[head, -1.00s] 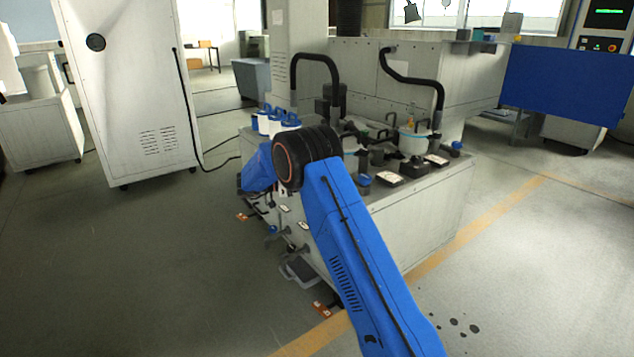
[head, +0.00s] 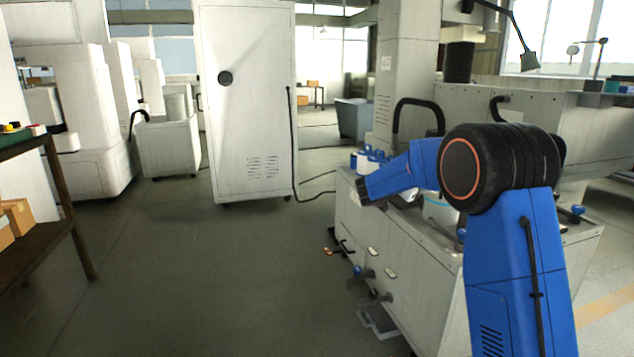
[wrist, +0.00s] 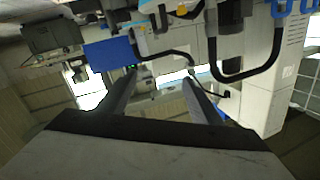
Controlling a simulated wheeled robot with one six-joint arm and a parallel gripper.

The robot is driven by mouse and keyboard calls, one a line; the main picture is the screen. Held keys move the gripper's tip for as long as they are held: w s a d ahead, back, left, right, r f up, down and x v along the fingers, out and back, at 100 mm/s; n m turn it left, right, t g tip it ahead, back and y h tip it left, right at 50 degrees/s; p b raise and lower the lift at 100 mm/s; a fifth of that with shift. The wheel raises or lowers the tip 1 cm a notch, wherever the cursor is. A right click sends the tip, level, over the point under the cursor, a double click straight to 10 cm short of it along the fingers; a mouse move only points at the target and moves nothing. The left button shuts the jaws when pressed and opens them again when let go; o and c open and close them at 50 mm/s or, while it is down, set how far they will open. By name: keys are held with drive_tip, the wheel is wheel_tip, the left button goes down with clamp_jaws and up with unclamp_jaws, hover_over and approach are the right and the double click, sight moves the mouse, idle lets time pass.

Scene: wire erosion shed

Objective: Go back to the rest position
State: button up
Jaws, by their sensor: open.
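My gripper shows in the wrist view (wrist: 160,85), its two dark fingers spread apart with nothing between them. In the head view my blue arm rises at the right and bends left at a black joint. The fingers cannot be made out in the head view.
A tall white cabinet (head: 245,100) stands at the back with a black cable beside it. White bottles with blue caps (head: 368,160) stand on the machine's top. A dark shelf with boxes (head: 15,215) is at the left. The grey floor (head: 220,280) between is clear.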

drive_tip(key=s+a+r+n+t+y, duration=0.6)
drive_tip(key=r+t+y, duration=0.1)
drive_tip(key=r+y, duration=0.25)
drive_tip(key=s+a+n+g+y, duration=0.1)
drive_tip(key=s+a+n+y, duration=0.5)
drive_tip(key=s, duration=0.6)
drive_tip(key=s+d+f+n+g, duration=0.1)
drive_tip(key=s+f+g, duration=0.2)
drive_tip(key=s+f, duration=0.4)
drive_tip(key=s+d+f+n+g, duration=0.1)
drive_tip(key=s+f+g, duration=0.3)
drive_tip(key=s, duration=1.8)
drive_tip(key=s+d+f+n+g, duration=0.1)
drive_tip(key=s+f+g, duration=0.2)
drive_tip(key=s+f, duration=0.7)
drive_tip(key=s, duration=0.4)
drive_tip(key=shift+s+d+f+g, duration=0.2)
drive_tip(key=shift+s+f+g, duration=0.1)
drive_tip(key=shift+f, duration=0.1)
drive_tip(key=shift+w+h, duration=0.1)
drive_tip(key=shift+h, duration=0.15)
